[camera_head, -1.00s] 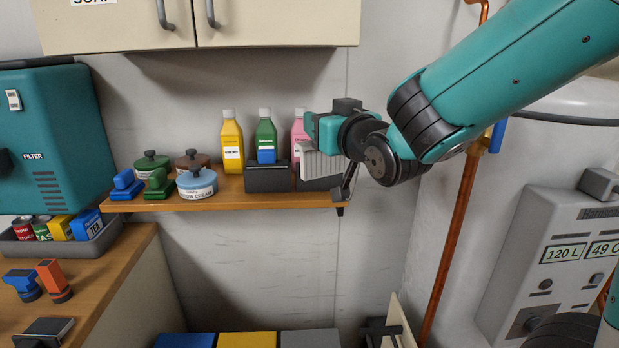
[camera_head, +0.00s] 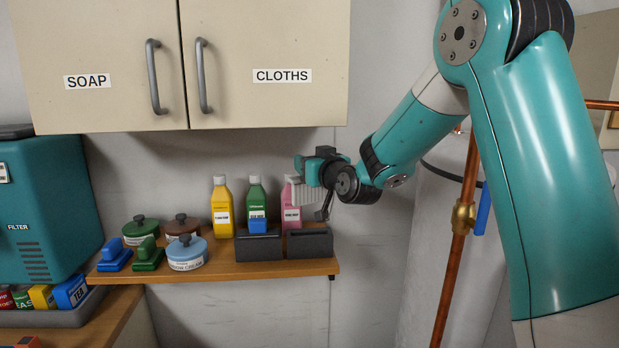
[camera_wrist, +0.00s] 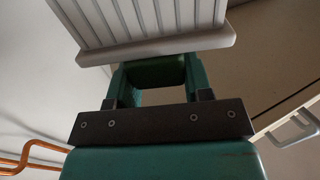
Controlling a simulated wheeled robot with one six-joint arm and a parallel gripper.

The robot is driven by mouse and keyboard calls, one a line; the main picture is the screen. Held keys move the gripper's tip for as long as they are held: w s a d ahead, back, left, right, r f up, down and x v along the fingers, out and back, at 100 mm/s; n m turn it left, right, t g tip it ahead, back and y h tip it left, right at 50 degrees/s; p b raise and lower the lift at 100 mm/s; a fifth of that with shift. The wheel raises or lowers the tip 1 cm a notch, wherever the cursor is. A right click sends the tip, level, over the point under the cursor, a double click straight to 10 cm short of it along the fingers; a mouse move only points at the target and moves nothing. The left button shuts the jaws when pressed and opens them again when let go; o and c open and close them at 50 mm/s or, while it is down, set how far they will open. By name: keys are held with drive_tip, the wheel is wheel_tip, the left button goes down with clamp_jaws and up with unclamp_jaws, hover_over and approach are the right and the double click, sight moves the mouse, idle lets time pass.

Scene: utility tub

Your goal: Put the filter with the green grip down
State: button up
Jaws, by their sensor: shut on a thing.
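The filter, a pale grey pleated panel (camera_head: 303,193), is held in my gripper (camera_head: 312,168) above the shelf. In the wrist view the pleated panel (camera_wrist: 150,22) has a plain rim, and its dark green grip (camera_wrist: 157,72) is between my fingers. My gripper (camera_wrist: 155,82) is shut on that grip. In the head view the panel is in front of the pink bottle (camera_head: 291,216) and above the right dark holder (camera_head: 309,244). The right holder shows nothing in it. The left dark holder (camera_head: 259,247) has a blue piece (camera_head: 258,226) rising from it.
The wooden shelf (camera_head: 215,272) also carries yellow (camera_head: 222,208) and green bottles (camera_head: 255,200), round tins and two brushes at left. The cupboard (camera_head: 270,110) hangs above. A copper pipe (camera_head: 452,260) runs at right. The shelf's right end is close below the filter.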

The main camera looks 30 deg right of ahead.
sight(314, 196)
drive_tip(key=f, duration=0.1)
drive_tip(key=w+f+p, duration=0.1)
drive_tip(key=shift+w+d+f, duration=0.3)
drive_tip(key=shift+d, duration=0.05)
wheel_tip(314, 196, down, 4)
drive_tip(key=shift+w+f+p, duration=0.15)
drive_tip(key=shift+f+p, duration=0.05)
drive_tip(key=shift+p, duration=0.8)
drive_tip(key=shift+f+b, duration=0.35)
drive_tip(key=shift+b, duration=0.15)
drive_tip(key=shift+f+b, duration=0.3)
drive_tip(key=shift+b, duration=0.05)
